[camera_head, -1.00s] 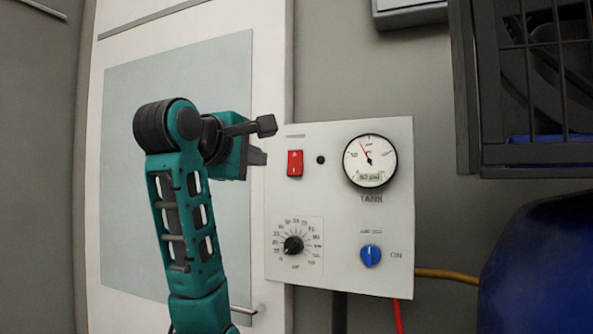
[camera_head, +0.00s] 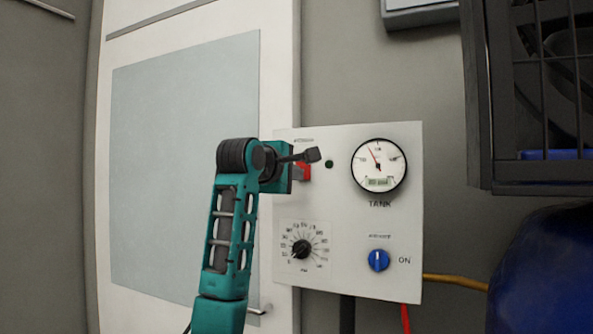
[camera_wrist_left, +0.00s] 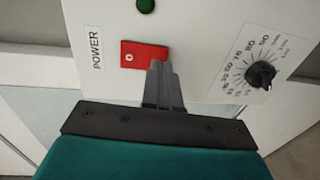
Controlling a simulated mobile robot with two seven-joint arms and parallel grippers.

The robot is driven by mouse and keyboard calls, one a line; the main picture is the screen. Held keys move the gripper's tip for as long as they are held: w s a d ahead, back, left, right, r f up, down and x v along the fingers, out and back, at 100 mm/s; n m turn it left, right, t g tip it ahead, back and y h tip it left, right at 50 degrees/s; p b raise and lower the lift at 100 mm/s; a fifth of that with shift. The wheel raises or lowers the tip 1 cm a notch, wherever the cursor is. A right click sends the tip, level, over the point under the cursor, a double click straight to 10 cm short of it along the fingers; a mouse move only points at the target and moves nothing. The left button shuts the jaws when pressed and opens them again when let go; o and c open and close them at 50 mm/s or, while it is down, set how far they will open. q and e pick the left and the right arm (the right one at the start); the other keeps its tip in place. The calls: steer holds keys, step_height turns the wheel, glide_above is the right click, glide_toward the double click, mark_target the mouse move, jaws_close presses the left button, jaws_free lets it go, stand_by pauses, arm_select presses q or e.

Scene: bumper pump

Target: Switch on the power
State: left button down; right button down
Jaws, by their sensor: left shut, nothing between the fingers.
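The red power switch (camera_head: 304,172) sits at the upper left of the white control panel (camera_head: 345,222), partly hidden by my left gripper (camera_head: 311,155). In the left wrist view the red switch (camera_wrist_left: 143,55) lies beside a "POWER" label (camera_wrist_left: 95,48). The shut, empty fingers of my left gripper (camera_wrist_left: 158,70) overlap the lower right part of the switch there. I cannot tell whether they touch it. A small dark green lamp (camera_head: 329,164) is right of the switch and looks unlit. My right gripper is out of view.
The panel also carries a tank gauge (camera_head: 379,166), a black dial (camera_head: 302,249) and a blue knob (camera_head: 378,260) marked ON. A dark caged unit (camera_head: 530,95) and a blue tank (camera_head: 545,270) stand at the right. A white door (camera_head: 185,160) is behind my arm.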

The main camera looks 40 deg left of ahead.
arm_select(q)
steer(key=shift+w+a+f, duration=0.1)
steer(key=shift+w+a, duration=0.15)
steer(key=shift+w, duration=0.45)
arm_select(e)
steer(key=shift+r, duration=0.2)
arm_select(q)
steer(key=shift+w+t+b, duration=0.25)
steer(key=shift+t+b, duration=0.25)
steer(key=shift+b, duration=0.1)
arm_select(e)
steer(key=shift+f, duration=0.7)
